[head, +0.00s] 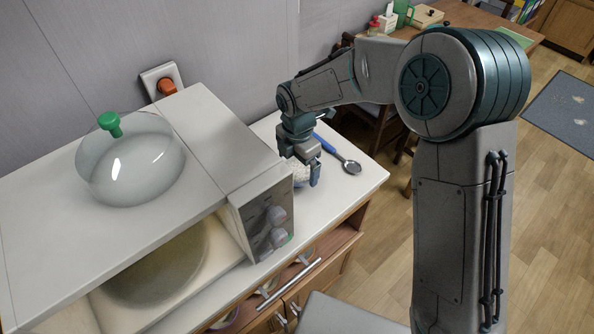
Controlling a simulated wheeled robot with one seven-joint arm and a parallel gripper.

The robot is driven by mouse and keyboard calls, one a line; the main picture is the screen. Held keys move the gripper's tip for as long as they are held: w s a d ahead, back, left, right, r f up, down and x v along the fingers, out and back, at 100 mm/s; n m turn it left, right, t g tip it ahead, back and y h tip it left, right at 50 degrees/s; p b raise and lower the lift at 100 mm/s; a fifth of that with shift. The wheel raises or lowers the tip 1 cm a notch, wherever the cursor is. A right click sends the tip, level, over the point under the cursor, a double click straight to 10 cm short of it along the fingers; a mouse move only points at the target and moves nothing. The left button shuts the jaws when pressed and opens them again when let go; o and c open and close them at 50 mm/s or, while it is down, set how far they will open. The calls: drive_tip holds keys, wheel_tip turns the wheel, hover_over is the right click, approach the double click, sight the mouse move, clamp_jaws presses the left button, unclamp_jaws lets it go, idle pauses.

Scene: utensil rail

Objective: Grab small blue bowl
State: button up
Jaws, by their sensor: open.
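A small bowl (300,174) sits on the white counter beside the microwave, mostly hidden behind my gripper and the microwave's corner. Only a whitish, speckled part of it and a hint of blue show. My gripper (305,171) is open and points down at the bowl, with one finger at the bowl's right side. The other finger is not clearly visible. I cannot tell whether the fingers touch the bowl.
A blue-handled spoon (338,154) lies on the counter just right of my gripper. The white microwave (215,165) stands close on the left, with a clear dome lid (130,165) on top. The counter's right end (368,176) is bare.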

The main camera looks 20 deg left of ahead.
sight(298, 173)
drive_tip(key=shift+f, duration=1.25)
drive_tip(key=c, duration=1)
drive_tip(key=shift+r, duration=0.1)
